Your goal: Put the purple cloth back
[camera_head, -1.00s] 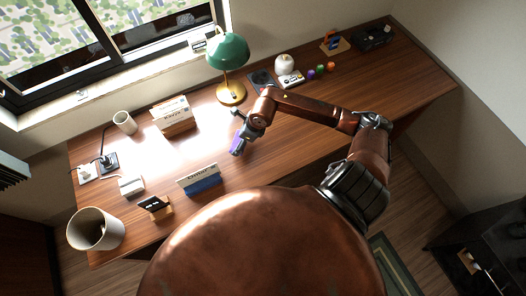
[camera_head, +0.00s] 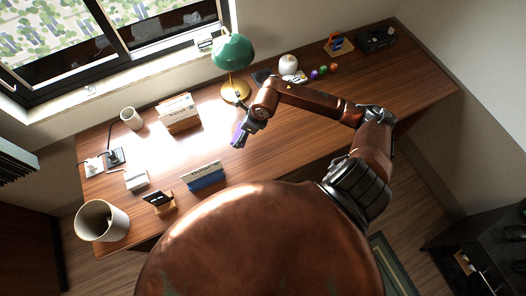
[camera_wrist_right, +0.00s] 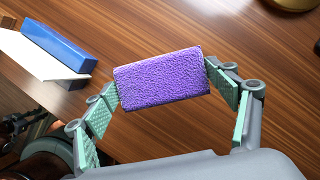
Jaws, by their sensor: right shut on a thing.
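The purple cloth (camera_wrist_right: 162,79) looks like a thick, rough-textured rectangular block. My right gripper (camera_wrist_right: 164,82) is shut on it, with one green-padded finger at each short end. In the head view the cloth (camera_head: 239,132) shows as a small purple patch at the tip of my right gripper (camera_head: 243,127). It is over the middle of the wooden desk, in front of the green lamp. In the wrist view the cloth appears above bare wood; its exact height cannot be told. My left gripper is not in view.
The green lamp (camera_head: 233,52) stands just behind the gripper. A blue-based card holder (camera_head: 206,179) is to the front left, a box of cards (camera_head: 180,113) to the left. A white bin (camera_head: 102,221) stands at far left. Bare desk (camera_head: 280,135) lies right of the gripper.

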